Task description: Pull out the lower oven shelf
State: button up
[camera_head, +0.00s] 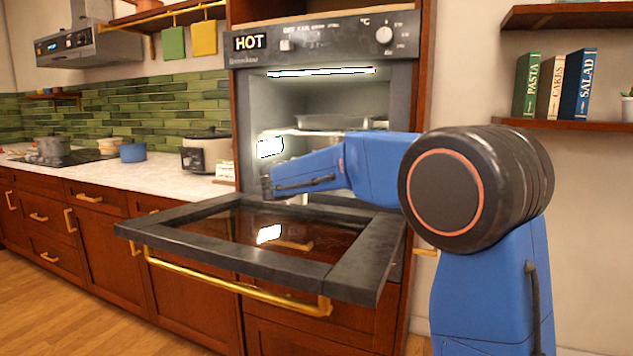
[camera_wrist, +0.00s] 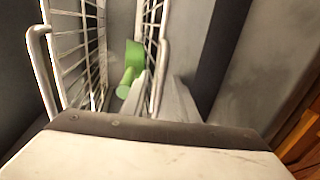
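The oven (camera_head: 325,95) is open, with its door (camera_head: 180,247) folded down flat. A shelf (camera_head: 300,132) bearing a metal tray (camera_head: 332,122) shows in the upper part of the cavity. The lower shelf cannot be made out there, as my arm covers much of the lower opening. My gripper (camera_head: 268,186) is at the left of the oven mouth, above the door. The wrist view is turned sideways and shows two white wire racks, one at left (camera_wrist: 78,50) and one at right (camera_wrist: 151,45). I cannot tell which is lower.
A green object (camera_wrist: 134,55) lies between the racks. The open door and its gold handle (camera_head: 235,287) stick out below my arm. A counter with a cooker (camera_head: 206,150) is at left. A bookshelf (camera_head: 567,125) is at right.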

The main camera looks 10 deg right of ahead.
grip_shut()
jog(key=shift+s, duration=0.1)
jog(key=f+v, duration=0.1)
jog(key=v, duration=0.6)
jog(key=f+v, duration=0.2)
jog(key=v, duration=0.6)
jog(key=s+f+v, duration=0.1)
jog(key=f+v, duration=0.1)
jog(key=v, duration=0.5)
jog(key=shift+s+a+f, duration=0.1)
jog(key=shift+s+a, duration=0.15)
jog(key=shift+a, duration=0.3)
grip_release()
jog(key=shift+r, duration=0.2)
jog(key=v, duration=1.7)
jog(key=shift+s+a, duration=0.1)
